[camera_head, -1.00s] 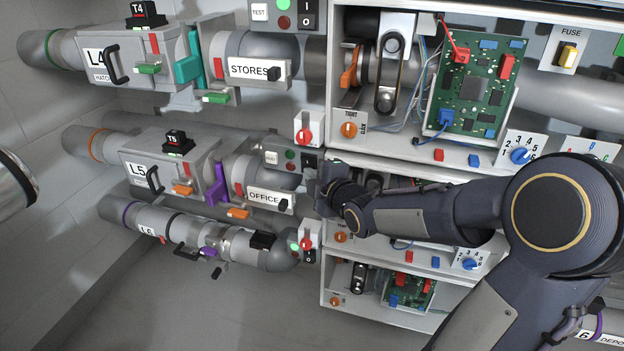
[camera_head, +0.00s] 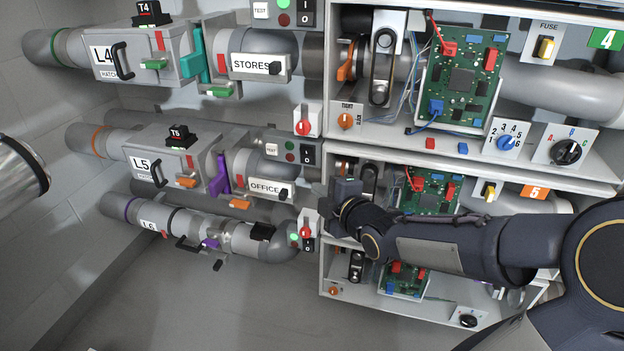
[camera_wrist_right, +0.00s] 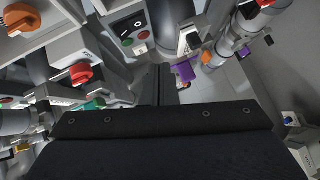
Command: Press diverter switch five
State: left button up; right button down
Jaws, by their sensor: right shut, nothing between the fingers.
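In the head view, row five has the L5 pipe unit (camera_head: 141,164) and the OFFICE label (camera_head: 265,188). A black I/O rocker switch (camera_head: 310,153) with green and red lights sits at the left edge of its open cabinet. A panel with such a rocker (camera_wrist_right: 130,25) and lights also shows in the wrist view. My right gripper (camera_head: 338,190) is in front of the cabinet's left edge, right of and below the rocker. Its shut, empty fingers (camera_wrist_right: 160,86) show dark in the wrist view, apart from the panel. My left gripper is not in view.
Row four's cabinet (camera_head: 400,144) is above and row six's L6 pipe (camera_head: 150,226) is below. A red knob (camera_head: 305,233) is close to my right gripper. My right arm covers part of the row five cabinet. The floor at lower left is clear.

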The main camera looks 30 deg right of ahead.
jog(key=shift+s+a, duration=0.15)
jog(key=shift+s, duration=1.45)
